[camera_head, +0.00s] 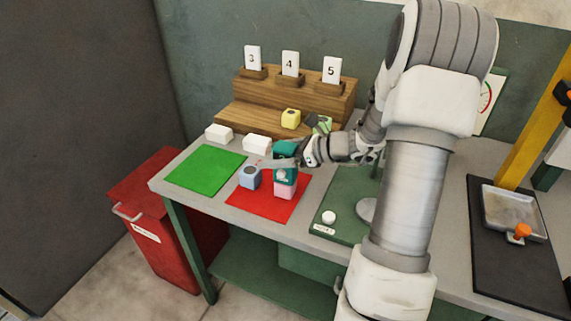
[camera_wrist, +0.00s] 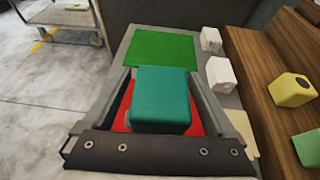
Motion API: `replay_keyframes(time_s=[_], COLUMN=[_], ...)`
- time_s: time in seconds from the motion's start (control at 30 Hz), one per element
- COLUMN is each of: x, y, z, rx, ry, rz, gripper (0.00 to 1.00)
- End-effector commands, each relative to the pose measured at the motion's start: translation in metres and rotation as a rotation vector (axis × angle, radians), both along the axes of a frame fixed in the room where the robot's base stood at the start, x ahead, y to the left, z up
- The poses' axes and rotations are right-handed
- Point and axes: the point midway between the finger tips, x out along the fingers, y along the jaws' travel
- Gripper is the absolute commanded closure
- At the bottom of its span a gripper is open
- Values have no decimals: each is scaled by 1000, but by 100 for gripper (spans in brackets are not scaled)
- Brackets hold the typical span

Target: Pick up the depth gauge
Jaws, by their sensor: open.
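A teal block (camera_head: 285,149) with a small pale round mark on its front stands on or just above a pink block (camera_head: 284,191) at the red mat. I see no plainly marked depth gauge; the teal block may be it, but I cannot tell. My gripper (camera_head: 275,161) reaches in from the right, at the teal block's height. In the wrist view, the teal block (camera_wrist: 162,98) lies between the two open grey fingers of my gripper (camera_wrist: 163,82), with narrow gaps at its sides. One finger hides part of the block in the head view.
A blue block (camera_head: 249,178) stands close left on the red mat (camera_head: 262,208). A green mat (camera_head: 205,172) lies bare further left. Two white blocks (camera_head: 219,133) (camera_head: 257,144) and a wooden stepped rack (camera_head: 290,92) with a yellow block (camera_head: 291,118) are behind. A press (camera_head: 512,208) stands right.

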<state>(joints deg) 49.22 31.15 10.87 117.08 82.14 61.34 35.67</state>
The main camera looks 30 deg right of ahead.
Motion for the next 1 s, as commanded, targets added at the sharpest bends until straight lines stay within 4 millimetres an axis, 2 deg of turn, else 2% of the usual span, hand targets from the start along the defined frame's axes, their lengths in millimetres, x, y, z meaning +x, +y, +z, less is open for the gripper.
replay_keyframes(time_s=[0.1,0.13,0.6,0.63,0.87,1.0], x=[0,0,-1,-1,-1,0], y=[0,0,-1,-1,0,-1], z=[0,0,0,0,1,12], rx=[0,0,0,0,0,-1], ry=[0,0,0,0,0,-2], rz=[0,0,0,0,0,1], gripper=[9,12,97,100,100,100])
